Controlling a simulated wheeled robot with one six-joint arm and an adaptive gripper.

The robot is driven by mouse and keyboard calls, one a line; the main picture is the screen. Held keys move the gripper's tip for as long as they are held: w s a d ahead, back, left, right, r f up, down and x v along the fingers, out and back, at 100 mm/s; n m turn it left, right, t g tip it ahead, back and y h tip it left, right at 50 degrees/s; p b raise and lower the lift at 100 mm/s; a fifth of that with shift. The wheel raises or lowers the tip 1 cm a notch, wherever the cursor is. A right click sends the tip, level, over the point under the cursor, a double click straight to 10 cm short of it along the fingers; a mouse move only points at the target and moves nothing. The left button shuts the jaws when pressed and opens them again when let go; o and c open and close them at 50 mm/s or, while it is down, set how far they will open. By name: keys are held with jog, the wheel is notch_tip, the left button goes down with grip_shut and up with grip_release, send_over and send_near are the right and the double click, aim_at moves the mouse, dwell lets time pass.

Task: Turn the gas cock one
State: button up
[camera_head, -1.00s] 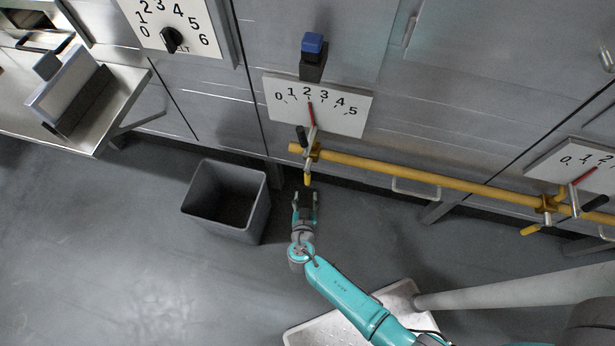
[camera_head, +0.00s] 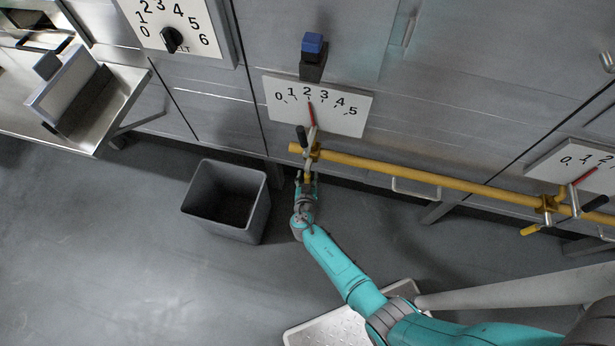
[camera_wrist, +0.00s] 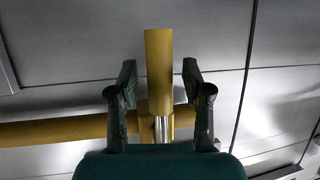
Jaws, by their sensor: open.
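The near gas cock (camera_head: 308,177) sits at the left end of the yellow pipe, below a white 0–5 scale plate (camera_head: 350,119). A red pointer (camera_head: 312,114) on the plate stands near 2. My gripper (camera_head: 307,180) is at the cock. In the wrist view my gripper (camera_wrist: 158,85) is open, with one finger on each side of the cock's yellow handle (camera_wrist: 158,60). Gaps show between the handle and both fingers. A short metal stem (camera_wrist: 161,130) joins the handle to the yellow body on the pipe. In the head view the gripper partly hides the handle.
The yellow pipe (camera_head: 420,178) runs right to a second cock (camera_head: 530,230) with its own scale plate (camera_head: 578,165). A grey bin (camera_head: 253,213) stands on the floor left of my gripper. A dial panel (camera_head: 222,32) is at upper left.

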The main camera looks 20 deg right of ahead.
jog(key=shift+c, duration=0.2)
grip_shut()
jog(key=shift+s+d, duration=0.1)
jog(key=shift+d, duration=0.05)
jog(key=s+d+r+n+g+h, duration=0.4)
jog(key=d+r+n+h, duration=0.2)
jog(key=n, duration=0.6)
jog(key=shift+s+r+h, duration=0.2)
jog(key=shift+r+h, duration=0.8)
jog(key=shift+h, duration=0.1)
jog(key=shift+o, duration=0.2)
grip_release()
